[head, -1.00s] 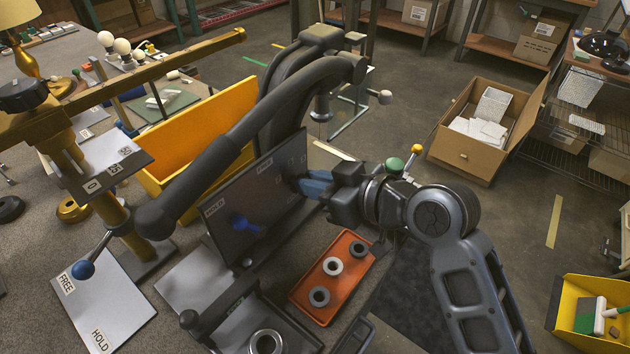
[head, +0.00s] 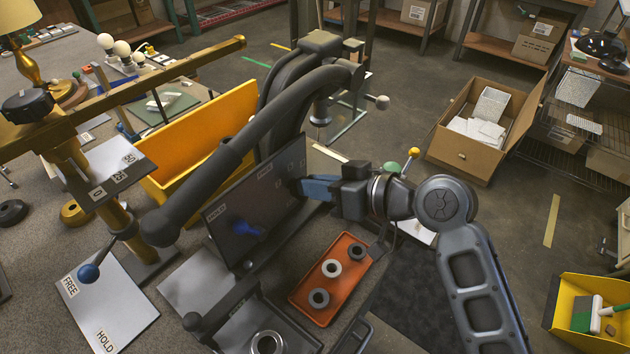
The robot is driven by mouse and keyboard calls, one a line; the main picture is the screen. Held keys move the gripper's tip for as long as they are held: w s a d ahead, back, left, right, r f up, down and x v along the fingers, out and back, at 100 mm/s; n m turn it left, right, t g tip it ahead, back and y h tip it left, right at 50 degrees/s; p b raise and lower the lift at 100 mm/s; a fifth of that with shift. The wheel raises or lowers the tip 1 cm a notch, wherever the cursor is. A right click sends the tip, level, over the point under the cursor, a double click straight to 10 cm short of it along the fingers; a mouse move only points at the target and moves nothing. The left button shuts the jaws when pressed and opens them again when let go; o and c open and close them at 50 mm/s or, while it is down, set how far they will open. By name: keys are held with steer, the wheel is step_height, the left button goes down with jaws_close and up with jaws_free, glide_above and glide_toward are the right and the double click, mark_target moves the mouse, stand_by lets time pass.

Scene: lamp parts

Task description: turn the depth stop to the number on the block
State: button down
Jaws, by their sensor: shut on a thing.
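A dark upright panel (head: 262,215) stands at mid-picture with FREE and HOLD labels, a blue lever (head: 246,229) and small faint marks on its right part. My gripper (head: 303,187), with blue fingers, reaches it from the right.
A long dark lever arm (head: 235,140) passes above the panel. An orange tray (head: 318,302) with several rings lies below my wrist. A brass stand (head: 110,205) with a 0-25-50 plate is at left, a yellow bin (head: 165,165) behind the panel.

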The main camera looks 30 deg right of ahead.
steer(key=m+y, duration=0.1)
steer(key=m, duration=0.1)
steer(key=d+m+y, duration=0.1)
steer(key=m, duration=0.1)
steer(key=shift+w+f+y, duration=0.15)
steer(key=shift+f+y, duration=0.15)
steer(key=shift+f, duration=0.05)
steer(key=shift+m, duration=0.3)
steer(key=c, duration=1.1)
jaws_free()
steer(key=shift+b+v, duration=0.35)
steer(key=shift+v, duration=3.55)
